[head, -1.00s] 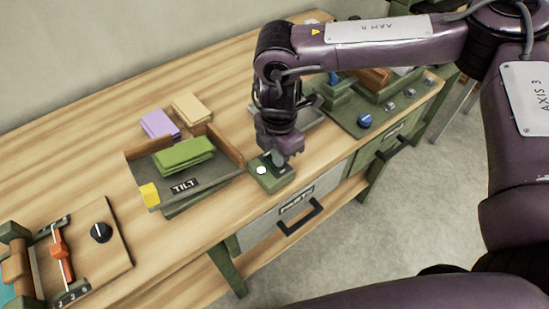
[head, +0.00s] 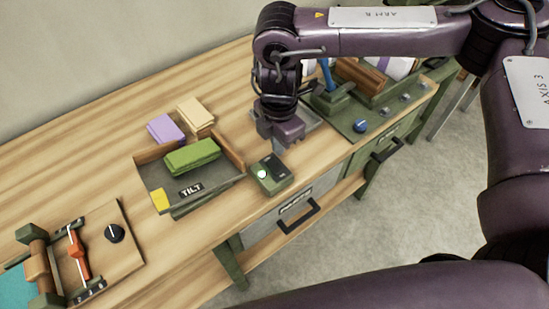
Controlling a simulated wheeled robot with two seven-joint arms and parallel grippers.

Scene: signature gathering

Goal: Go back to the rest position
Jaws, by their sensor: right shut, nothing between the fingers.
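My right gripper (head: 288,136) is in the head view, above the wooden workbench (head: 75,135). It points down, shut and empty. It hangs behind a small green button box (head: 270,175) and is apart from it. The box has a lit whitish-green button at its left end. My right arm reaches in from the right side of the view. My left gripper is not in view.
A grey tilt tray (head: 213,178) holds green slips (head: 192,156). Purple slips (head: 164,129) and tan slips (head: 195,117) lie behind it. A board with a black knob (head: 114,233) is at left. A green station with a blue knob (head: 360,126) is at right. A drawer handle (head: 298,219) sticks out in front.

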